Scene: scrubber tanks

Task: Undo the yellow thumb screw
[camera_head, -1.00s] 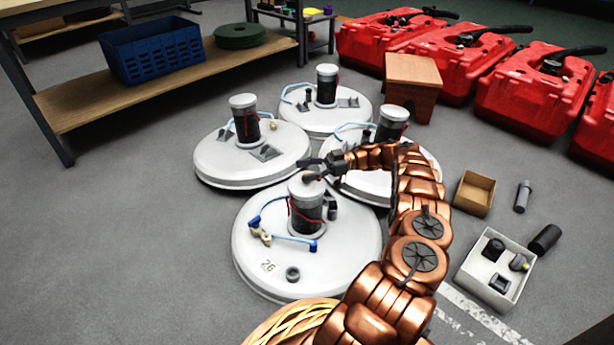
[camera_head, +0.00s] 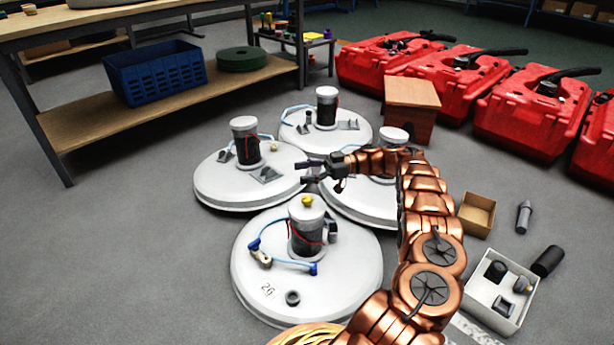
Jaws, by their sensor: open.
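The yellow thumb screw (camera_head: 307,200) shows on top of the white cap of the nearest tank's dark cylinder. That cylinder stands on a round white tank lid (camera_head: 340,262) marked 26, with a blue hose and a red wire. My gripper (camera_head: 312,169) is open and empty. In the picture it lies above the screw, pointing left, apart from it. Its fingers show in front of the tanks behind. The screw is in full view, but its fine shape is too small to make out.
Three more white tank lids with capped cylinders stand close behind, one partly hidden by my arm. An open white box (camera_head: 490,304) with dark parts and a cardboard box (camera_head: 476,214) lie right. Red containers (camera_head: 540,110) line the back right. A shelf with a blue basket (camera_head: 156,74) stands left.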

